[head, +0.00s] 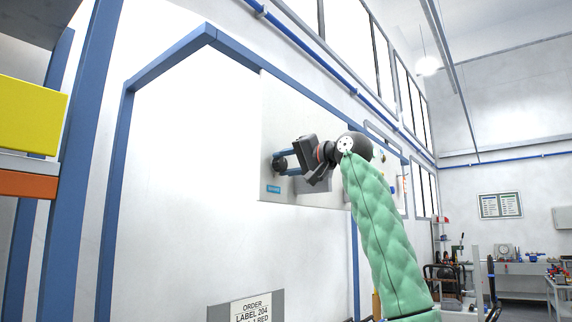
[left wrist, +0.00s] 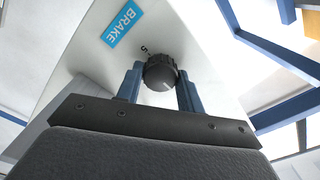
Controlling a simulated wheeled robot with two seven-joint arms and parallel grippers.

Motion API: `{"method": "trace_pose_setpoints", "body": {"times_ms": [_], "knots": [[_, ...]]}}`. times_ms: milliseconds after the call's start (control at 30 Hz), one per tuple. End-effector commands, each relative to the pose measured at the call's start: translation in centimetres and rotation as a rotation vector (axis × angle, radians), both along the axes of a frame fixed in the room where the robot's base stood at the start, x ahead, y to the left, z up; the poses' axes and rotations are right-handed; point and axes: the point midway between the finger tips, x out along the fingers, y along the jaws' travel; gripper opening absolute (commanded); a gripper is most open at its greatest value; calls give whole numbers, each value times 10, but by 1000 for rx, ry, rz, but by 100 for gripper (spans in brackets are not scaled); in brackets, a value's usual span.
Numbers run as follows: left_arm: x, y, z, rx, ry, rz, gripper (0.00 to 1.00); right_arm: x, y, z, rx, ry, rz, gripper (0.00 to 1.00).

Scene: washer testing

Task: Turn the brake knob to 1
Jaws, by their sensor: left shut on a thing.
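The dark round brake knob (head: 279,164) is on a pale upright panel (head: 285,115). In the left wrist view the knob (left wrist: 160,72) sits between the two blue fingers of my left gripper (left wrist: 159,79), which is shut on it. A "5" mark shows by the knob's upper left edge there; other scale marks and the pointer are hidden or unclear. The blue BRAKE label (left wrist: 124,24) is beside the knob. The label (head: 273,189) also shows below the knob in the head view. My left gripper (head: 284,161) reaches the panel from the right. My right gripper is not in view.
Blue frame bars (head: 165,62) stand around the panel. A yellow box (head: 32,115) is at the left edge. A sign with an order label (head: 250,308) is at the bottom. Benches with tools stand far back right. Space left of the panel looks clear.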

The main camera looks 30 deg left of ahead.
Motion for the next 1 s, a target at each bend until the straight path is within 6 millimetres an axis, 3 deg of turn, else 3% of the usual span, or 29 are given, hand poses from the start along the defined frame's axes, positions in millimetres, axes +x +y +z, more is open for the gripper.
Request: {"method": "trace_pose_setpoints", "body": {"times_ms": [33, 67, 133, 167, 533, 733, 1000], "knots": [[0, 0, -3, -4, 1, 1, 15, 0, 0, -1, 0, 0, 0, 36], [0, 0, -3, -5, 1, 0, 43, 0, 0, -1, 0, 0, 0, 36], [0, 0, -3, -4, 1, 1, 57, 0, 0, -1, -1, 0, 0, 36], [0, 0, -3, -4, 1, 0, 59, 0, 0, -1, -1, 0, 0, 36], [0, -6, -2, -1, 1, -2, 59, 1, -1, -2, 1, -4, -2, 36], [-2, -34, -3, 0, 2, -1, 59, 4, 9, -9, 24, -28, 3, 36], [-4, -69, -3, -2, 1, -1, 59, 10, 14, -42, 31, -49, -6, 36]]}}
